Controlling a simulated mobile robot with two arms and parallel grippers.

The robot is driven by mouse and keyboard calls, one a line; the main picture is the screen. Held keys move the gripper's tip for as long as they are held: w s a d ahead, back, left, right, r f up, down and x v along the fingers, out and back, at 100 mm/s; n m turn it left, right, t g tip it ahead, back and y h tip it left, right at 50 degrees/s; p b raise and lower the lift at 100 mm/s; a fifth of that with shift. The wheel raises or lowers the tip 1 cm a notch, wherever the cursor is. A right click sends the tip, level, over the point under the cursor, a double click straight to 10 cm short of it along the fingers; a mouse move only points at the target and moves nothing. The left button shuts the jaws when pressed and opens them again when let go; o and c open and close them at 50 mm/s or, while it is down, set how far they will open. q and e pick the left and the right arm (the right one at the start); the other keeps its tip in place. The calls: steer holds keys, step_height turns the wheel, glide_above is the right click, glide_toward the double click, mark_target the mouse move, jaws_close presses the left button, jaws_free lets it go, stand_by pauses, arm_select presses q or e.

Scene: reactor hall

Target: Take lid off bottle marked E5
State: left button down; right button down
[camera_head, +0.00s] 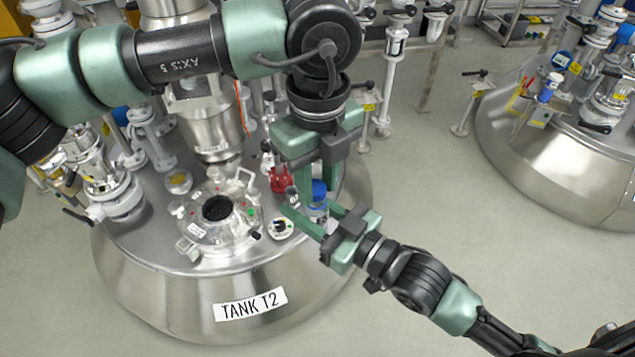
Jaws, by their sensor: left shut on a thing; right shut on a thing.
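A small clear bottle (316,209) with a blue lid (319,190) stands over the right part of the tank top; no E5 marking is legible on it. My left gripper (311,186) reaches down from above, its fingers on either side of the blue lid, shut on it. My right gripper (313,212) comes in from the lower right and is shut on the bottle's body below the lid. The fingers hide parts of both. I cannot tell whether the lid is still seated on the bottle or whether the bottle touches the tank.
The round steel tank (160,300) labelled TANK T2 carries a central port (217,208), valves and a red item (281,180) close to my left gripper. A second tank (530,150) stands at the right with a blue-and-white container (549,88).

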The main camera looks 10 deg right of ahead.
arm_select(q)
steer(key=shift+r, duration=0.5)
